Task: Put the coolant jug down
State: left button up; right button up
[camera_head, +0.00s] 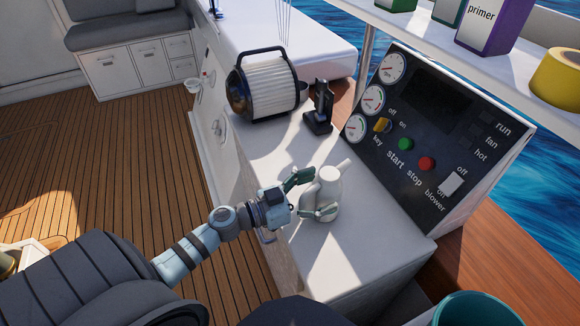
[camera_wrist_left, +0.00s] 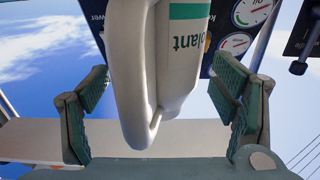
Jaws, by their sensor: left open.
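The white coolant jug (camera_head: 327,187) stands upright on the white counter (camera_head: 350,265) in front of the control panel. Its handle and the label ending in "olant" fill the middle of the left wrist view (camera_wrist_left: 185,60). My left gripper (camera_head: 309,194) is open, with one green-padded finger on each side of the jug. In the left wrist view its fingers (camera_wrist_left: 158,105) stand apart from the jug, with gaps on both sides of the handle. My right gripper is not in view.
A control panel (camera_head: 440,118) with gauges, buttons and switches rises behind the jug. A black throttle lever (camera_head: 319,108) and a round lantern-like unit (camera_head: 264,86) stand farther back. A shelf with boxes and yellow tape (camera_head: 560,78) overhangs at upper right. The counter's front part is clear.

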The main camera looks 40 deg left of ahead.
pick_arm(q)
jog(key=v, duration=0.1)
jog(key=b+v, duration=0.1)
jog(key=v, duration=0.2)
jog(key=shift+s+f, duration=0.25)
jog(key=shift+f, duration=0.05)
jog(key=v, duration=0.2)
jog(key=p+v, duration=0.2)
jog(key=v, duration=0.1)
jog(key=shift+s+a+r, duration=0.2)
jog(key=shift+a+r, duration=0.05)
dwell(0.4)
